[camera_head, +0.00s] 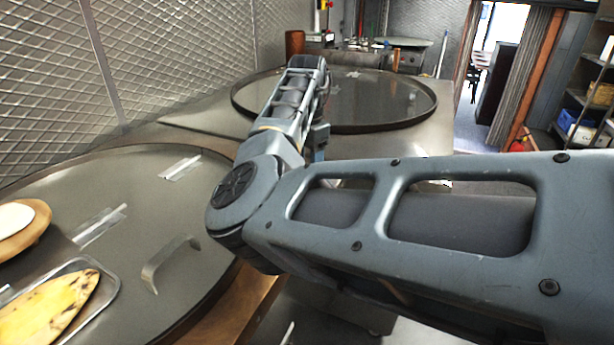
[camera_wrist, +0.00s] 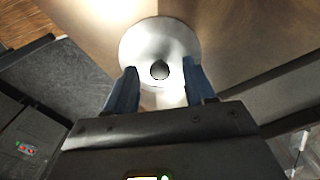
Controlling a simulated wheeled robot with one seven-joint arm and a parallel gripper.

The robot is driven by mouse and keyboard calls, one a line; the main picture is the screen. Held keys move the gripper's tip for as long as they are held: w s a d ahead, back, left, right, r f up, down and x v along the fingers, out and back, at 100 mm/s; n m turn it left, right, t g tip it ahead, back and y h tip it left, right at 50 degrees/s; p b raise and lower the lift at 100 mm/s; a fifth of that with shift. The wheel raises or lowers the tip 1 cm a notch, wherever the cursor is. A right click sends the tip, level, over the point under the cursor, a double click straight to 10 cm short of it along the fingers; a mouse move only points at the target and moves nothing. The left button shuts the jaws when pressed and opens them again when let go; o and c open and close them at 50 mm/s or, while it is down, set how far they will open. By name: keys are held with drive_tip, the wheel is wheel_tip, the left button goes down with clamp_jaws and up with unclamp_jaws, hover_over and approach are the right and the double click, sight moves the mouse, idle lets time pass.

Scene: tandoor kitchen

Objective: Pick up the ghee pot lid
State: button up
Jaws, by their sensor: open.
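The ghee pot lid (camera_wrist: 139,48) is a pale round disc with a small dark knob (camera_wrist: 160,70) at its centre, seen from above in the wrist view. My gripper (camera_wrist: 160,84) is open, with one blue finger on each side of the knob. The fingers overlap the lid's near part in the picture; I cannot tell how high they are above it or whether they touch it. In the head view my arm hides the lid and the gripper's fingertips.
In the head view a large round metal cover (camera_head: 130,215) with a handle (camera_head: 168,262) lies at left. A tray with flatbread (camera_head: 45,308) and a wooden board (camera_head: 20,245) rest on it. Another dark-rimmed round cover (camera_head: 390,105) lies behind my arm. A mesh wall (camera_head: 160,60) bounds the left.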

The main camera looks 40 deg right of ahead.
drive_tip(key=shift+f, duration=0.35)
drive_tip(key=shift+c, duration=0.3)
clamp_jaws()
